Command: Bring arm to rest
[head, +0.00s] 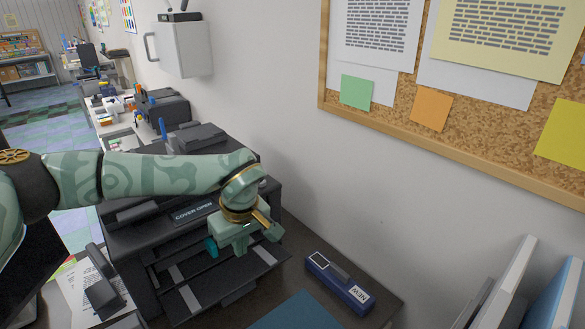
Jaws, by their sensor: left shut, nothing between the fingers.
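My left arm (165,177) comes in from the left, its pale green forearm stretched across the front of a dark copier (140,232). My left gripper (240,247) points downward at the arm's end, shut and empty. It appears over the copier's open front, above the dark lower flap (215,285). I cannot tell how large the gap to the copier is. The arm hides part of the copier's top. My right gripper is not in view.
A dark blue cartridge marked NEW (338,282) lies on the dark counter right of the gripper. A teal flat thing (298,312) lies in front. Papers (92,290) lie at the left. A wall with a corkboard (400,115) bounds the right. Upright binders (510,290) stand at lower right.

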